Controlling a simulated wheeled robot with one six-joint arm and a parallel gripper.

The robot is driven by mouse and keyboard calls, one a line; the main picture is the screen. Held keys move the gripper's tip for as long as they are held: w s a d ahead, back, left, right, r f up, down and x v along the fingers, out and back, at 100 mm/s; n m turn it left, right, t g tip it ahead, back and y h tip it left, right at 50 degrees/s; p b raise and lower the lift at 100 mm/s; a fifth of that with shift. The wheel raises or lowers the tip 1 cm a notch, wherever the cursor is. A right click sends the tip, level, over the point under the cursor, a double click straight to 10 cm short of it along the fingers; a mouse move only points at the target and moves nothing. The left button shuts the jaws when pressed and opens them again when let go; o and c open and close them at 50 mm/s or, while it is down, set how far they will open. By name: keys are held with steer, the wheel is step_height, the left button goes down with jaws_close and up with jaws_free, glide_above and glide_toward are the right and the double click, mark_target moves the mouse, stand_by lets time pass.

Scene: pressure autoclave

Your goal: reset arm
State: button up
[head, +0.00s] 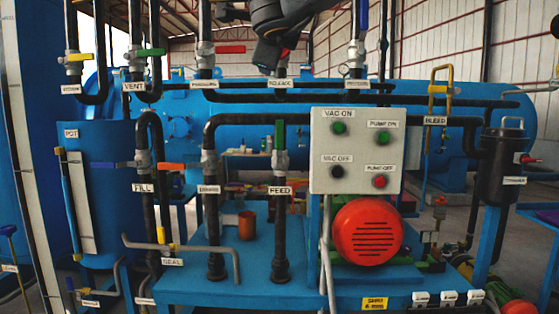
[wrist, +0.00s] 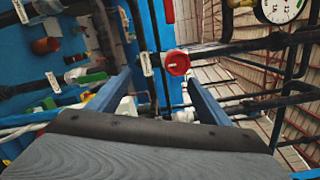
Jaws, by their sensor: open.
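My arm hangs down from the top centre of the head view, with my dark gripper (head: 268,55) just above the RELEASE label (head: 279,84). It partly hides the valve there, and a bit of red handle shows behind it. In the wrist view my gripper (wrist: 159,76) has its two blue-grey fingers spread apart with nothing held between them. A round red knob (wrist: 176,62) shows beyond the fingertips, between them in the picture. I cannot tell how far it is from the fingers.
A control box (head: 355,150) with four-button layout aside, several coloured buttons show, above a red motor (head: 368,232). Pipes and lever valves, such as the green FEED handle (head: 279,135), crowd the front. A blue tank (head: 100,190) stands left. A gauge (wrist: 282,8) is at the wrist view's top right.

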step_height(320, 180, down, 18)
steer(key=d+n+g+y+p, duration=0.2)
steer(key=n+g+p, duration=0.15)
steer(key=n, duration=0.65)
steer(key=s+d+f+n+g+p, duration=0.1)
steer(key=s+d+f+n+g, duration=0.15)
steer(key=f, duration=0.45)
steer(key=s+d+f+n+g+p, duration=0.1)
steer(key=s+d+f+n+g, duration=0.15)
steer(key=f, duration=0.55)
steer(key=s+d+f+n+g+h+p, duration=0.1)
steer(key=s+d+f+n+g, duration=0.1)
steer(key=s, duration=0.6)
steer(key=s+d+f+n+g+h+p, duration=0.1)
steer(key=s+d+f+n+g, duration=0.1)
steer(key=s+d+f+g, duration=0.2)
steer(key=s+d+f+n+g+h+p, duration=0.1)
steer(key=s+d+f+n+g, duration=0.1)
steer(key=s+d+f, duration=0.5)
steer(key=s+f+g, duration=0.1)
steer(key=s+f, duration=0.2)
steer(key=s, duration=0.3)
steer(key=shift+s+d+f+p, duration=0.3)
steer(key=shift+d, duration=0.1)
